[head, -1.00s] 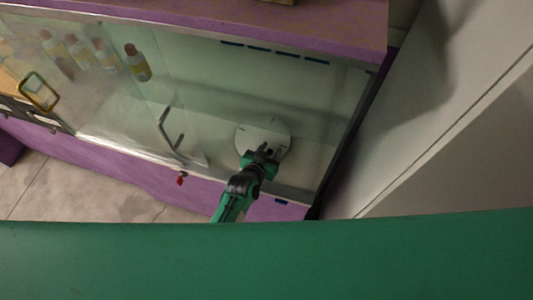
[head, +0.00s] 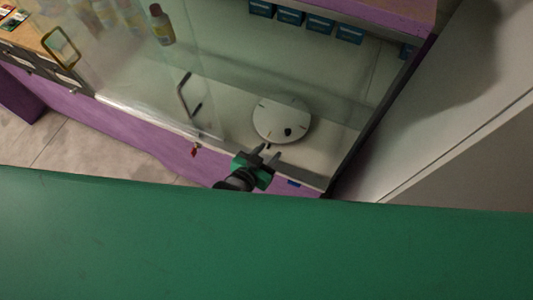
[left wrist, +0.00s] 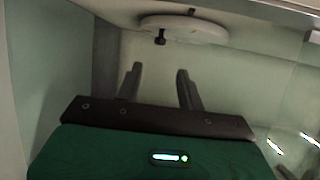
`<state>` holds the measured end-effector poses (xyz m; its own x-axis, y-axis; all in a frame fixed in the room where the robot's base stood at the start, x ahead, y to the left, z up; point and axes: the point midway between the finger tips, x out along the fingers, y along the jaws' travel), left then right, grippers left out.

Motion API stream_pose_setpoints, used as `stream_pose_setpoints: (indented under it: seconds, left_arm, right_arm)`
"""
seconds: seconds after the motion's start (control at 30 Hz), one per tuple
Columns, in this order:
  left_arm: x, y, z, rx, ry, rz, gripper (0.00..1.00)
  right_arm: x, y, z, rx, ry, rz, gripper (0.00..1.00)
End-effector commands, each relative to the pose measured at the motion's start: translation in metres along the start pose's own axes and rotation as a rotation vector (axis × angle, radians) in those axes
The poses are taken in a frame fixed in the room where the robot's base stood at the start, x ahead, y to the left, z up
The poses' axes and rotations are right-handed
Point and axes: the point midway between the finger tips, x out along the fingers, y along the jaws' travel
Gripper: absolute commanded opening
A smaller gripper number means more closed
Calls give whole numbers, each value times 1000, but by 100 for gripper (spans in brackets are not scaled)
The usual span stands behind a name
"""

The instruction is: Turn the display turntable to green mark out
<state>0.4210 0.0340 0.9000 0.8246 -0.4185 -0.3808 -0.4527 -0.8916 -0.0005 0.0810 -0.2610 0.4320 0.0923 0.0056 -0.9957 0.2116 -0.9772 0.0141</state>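The display turntable (head: 280,112) is a pale round disc on the floor of the glass-fronted case.
A clear panel with a bent handle (head: 183,97) stands left of the turntable. A red-tagged item (head: 196,150) hangs at the case's front edge. Blue boxes (head: 290,17) line the back, a bottle (head: 161,25) stands back left, and a pale wall (head: 440,120) rises on the right.

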Motion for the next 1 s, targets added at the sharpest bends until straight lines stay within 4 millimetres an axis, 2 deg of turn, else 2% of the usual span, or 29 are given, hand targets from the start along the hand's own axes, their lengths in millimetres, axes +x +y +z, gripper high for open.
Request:
stream_pose_setpoints:
  seconds: [0.3,0.5,0.77,0.87,1.0]
  left_arm:
    - [-3,0,-1,0,0,0,38]
    - [4,2,-12,-35,0,38,0]
    - [22,7,-47,-236,-117,198,0]
    - [23,1,-52,-316,-208,220,0]
    - [20,-18,-51,-419,-349,188,0]
  right_arm:
    - [0,1,0,-1,0,1,36]
    - [0,3,1,-2,-1,3,36]
    - [1,6,2,-3,-2,6,36]
    - [2,5,2,-3,-2,5,36]
    - [2,4,1,-3,-1,4,36]
